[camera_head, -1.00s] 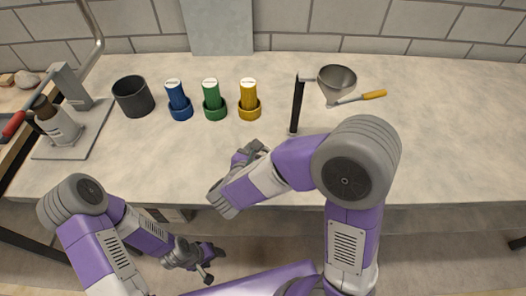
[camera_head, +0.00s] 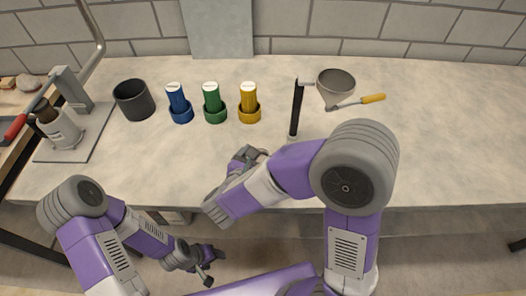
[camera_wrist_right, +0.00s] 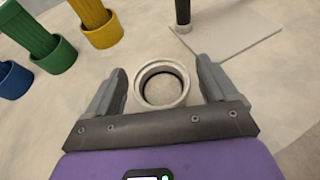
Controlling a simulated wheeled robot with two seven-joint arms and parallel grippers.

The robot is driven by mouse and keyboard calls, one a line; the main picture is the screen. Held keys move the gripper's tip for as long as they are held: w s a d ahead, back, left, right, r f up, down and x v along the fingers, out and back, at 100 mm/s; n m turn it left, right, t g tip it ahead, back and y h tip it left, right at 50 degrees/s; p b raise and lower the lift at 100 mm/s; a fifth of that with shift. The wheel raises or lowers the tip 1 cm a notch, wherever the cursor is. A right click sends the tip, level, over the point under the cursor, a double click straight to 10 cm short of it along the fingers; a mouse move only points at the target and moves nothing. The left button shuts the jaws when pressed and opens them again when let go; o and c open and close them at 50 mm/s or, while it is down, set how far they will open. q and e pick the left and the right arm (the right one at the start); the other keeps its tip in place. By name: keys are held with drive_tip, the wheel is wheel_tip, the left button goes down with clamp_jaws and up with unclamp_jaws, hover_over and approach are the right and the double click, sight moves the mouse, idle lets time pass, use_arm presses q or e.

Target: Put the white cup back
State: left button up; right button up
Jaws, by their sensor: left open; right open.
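A pale grey-white round ring or cup (camera_wrist_right: 184,86) with an open top stands on the counter in the right wrist view. It is between the fingers of my right gripper (camera_wrist_right: 161,72), with gaps on both sides. In the head view my right gripper (camera_head: 250,156) is low at the counter's front part, open, and mostly hides this round thing. I cannot tell its depth or whether anything is in it. My left gripper (camera_head: 207,265) is open and empty, in front of and below the counter edge.
Blue (camera_head: 179,98), green (camera_head: 212,98) and yellow (camera_head: 249,97) cylinders stand in matching ring holders. A dark pot (camera_head: 133,100) stands left of them. A black post (camera_head: 296,108), a grey funnel (camera_head: 336,84) and a yellow-handled tool (camera_head: 373,98) are behind my right arm. The counter's right is clear.

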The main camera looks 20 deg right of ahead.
drive_tip(key=p+v, duration=0.2)
drive_tip(key=v, duration=0.8)
